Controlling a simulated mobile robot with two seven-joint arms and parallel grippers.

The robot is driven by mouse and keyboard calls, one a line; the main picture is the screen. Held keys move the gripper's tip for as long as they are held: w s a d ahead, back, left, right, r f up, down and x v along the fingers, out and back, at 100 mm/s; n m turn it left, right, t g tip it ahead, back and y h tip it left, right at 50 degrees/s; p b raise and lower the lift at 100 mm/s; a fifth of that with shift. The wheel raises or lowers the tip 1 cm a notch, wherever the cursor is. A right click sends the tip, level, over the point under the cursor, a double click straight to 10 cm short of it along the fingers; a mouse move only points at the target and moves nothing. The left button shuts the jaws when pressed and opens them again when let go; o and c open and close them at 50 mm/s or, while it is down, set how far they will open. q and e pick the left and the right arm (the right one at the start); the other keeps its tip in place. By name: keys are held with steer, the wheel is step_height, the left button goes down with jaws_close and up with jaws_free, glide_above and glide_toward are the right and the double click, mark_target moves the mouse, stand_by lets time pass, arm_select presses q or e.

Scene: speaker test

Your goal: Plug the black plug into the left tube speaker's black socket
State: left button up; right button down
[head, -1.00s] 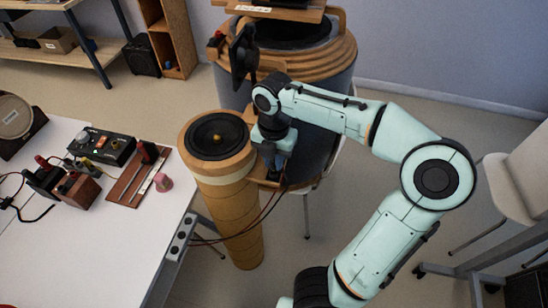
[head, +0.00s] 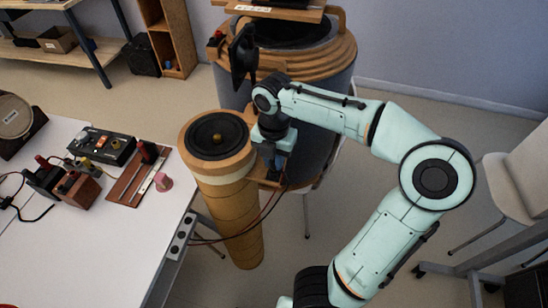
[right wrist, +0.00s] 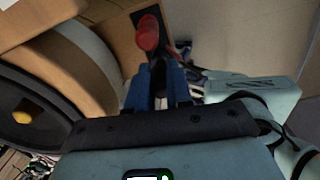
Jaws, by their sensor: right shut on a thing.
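The tube speaker (head: 228,205), a tan column with a black cone on top, stands at the table's right edge in the head view. A small wooden bracket (head: 268,184) juts from its right side. My right gripper (head: 273,165) points down over this bracket. In the right wrist view its blue fingers (right wrist: 159,88) are shut on a dark piece, apparently the black plug (right wrist: 158,78), mostly hidden between them. A red round-topped piece (right wrist: 148,33) stands just beyond the fingertips by a dark plate. The black socket is hidden, so I cannot tell whether the plug touches it. My left gripper is out of view.
Red and black leads (head: 240,232) run from the bracket to a socket strip (head: 179,242) on the table's edge. A large grey drum-like speaker (head: 317,150) stands close behind. The white table (head: 100,250) holds a control box (head: 101,146). A pale chair (head: 515,185) stands right.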

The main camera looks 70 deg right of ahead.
steer(key=shift+f+b, duration=0.75)
steer(key=shift+f, duration=0.2)
steer(key=c, duration=0.9)
jaws_free()
steer(key=shift+c, duration=0.2)
steer(key=shift+r, duration=0.1)
